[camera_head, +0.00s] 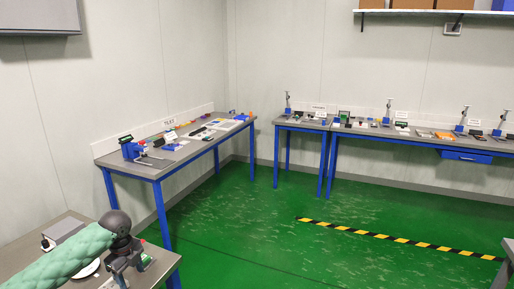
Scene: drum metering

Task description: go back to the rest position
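My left arm, in a green quilted sleeve, reaches in from the lower left of the head view. Its dark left gripper (123,268) points down over the near grey table (165,262). The fingers are small and partly merge with the items behind them, so I cannot tell whether they are open or shut, or whether they hold anything. My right gripper is out of view.
A white round dish (87,268) lies on the near table, partly behind my arm. Blue-legged workbenches with instruments stand along the left wall (160,170) and back wall (420,142). The green floor (270,235) is open, with a yellow-black stripe (400,239).

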